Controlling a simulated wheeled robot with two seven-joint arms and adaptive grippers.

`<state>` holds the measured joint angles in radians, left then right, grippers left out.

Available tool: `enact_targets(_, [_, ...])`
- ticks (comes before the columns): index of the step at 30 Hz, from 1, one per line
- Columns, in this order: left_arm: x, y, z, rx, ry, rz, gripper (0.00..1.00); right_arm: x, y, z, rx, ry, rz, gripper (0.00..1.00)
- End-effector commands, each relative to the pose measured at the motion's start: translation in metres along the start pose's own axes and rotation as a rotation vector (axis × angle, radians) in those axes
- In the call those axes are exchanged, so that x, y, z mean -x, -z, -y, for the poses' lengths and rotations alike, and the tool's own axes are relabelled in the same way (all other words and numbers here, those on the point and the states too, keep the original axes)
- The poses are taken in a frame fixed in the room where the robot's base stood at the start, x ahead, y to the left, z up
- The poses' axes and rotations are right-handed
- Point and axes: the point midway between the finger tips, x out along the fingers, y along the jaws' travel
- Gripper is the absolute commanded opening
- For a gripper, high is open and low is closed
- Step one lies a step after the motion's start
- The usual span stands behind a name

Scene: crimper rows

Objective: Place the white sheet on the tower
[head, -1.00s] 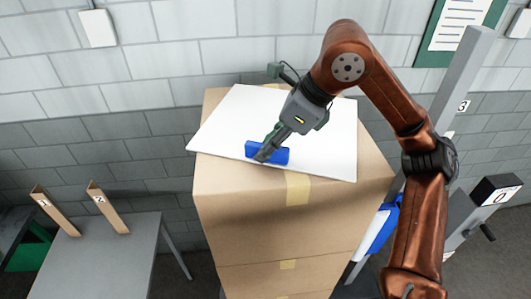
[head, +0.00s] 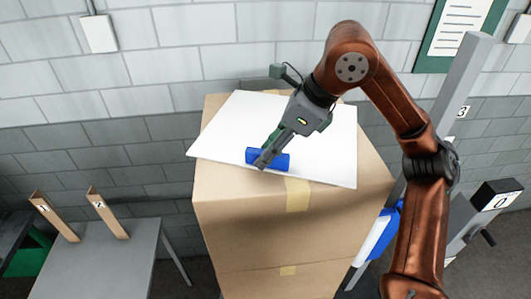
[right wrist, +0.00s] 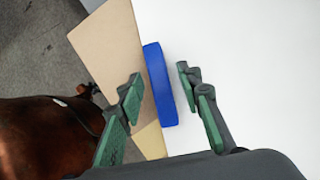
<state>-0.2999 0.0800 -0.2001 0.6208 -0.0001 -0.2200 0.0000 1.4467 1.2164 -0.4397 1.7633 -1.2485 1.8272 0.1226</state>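The white sheet (head: 310,130) lies flat on top of the cardboard tower (head: 245,225), turned a little, with its left corner just past the tower's left edge. A blue grip block (head: 282,161) sits at the sheet's front edge. My right gripper (head: 264,161) is down at this block in the head view. In the right wrist view, its green-padded fingers (right wrist: 158,88) stand apart on either side of the blue block (right wrist: 160,85), with gaps showing on both sides. The white sheet (right wrist: 240,70) fills the right of that view. My left gripper is out of view.
A grey table (head: 105,260) with two numbered cardboard markers stands at the lower left. A grey post (head: 465,85) numbered 3 and a black box (head: 497,194) marked 0 stand at the right. A blue and white item (head: 380,235) is beside the tower. A tiled wall is behind.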

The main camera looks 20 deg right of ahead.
Motion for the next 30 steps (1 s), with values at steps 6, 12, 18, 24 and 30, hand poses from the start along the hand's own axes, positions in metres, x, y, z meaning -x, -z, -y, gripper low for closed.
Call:
enact_targets(6, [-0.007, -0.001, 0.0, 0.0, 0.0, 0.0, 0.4, 0.044, 0.0, 0.0, 0.0, 0.002, 0.004, 0.33])
enact_targets(12, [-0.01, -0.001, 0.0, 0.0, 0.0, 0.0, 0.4, 0.084, 0.0, -0.001, 0.001, 0.001, 0.004, 0.33])
enact_targets(18, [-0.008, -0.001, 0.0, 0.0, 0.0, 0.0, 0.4, 0.106, 0.0, 0.0, 0.0, 0.001, 0.001, 0.33])
enact_targets(24, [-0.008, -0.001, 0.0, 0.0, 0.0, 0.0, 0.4, 0.111, 0.001, 0.0, 0.0, 0.0, 0.0, 0.33])
enact_targets(30, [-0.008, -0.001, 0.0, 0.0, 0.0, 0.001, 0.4, 0.11, 0.001, 0.0, 0.0, 0.0, 0.0, 0.33])
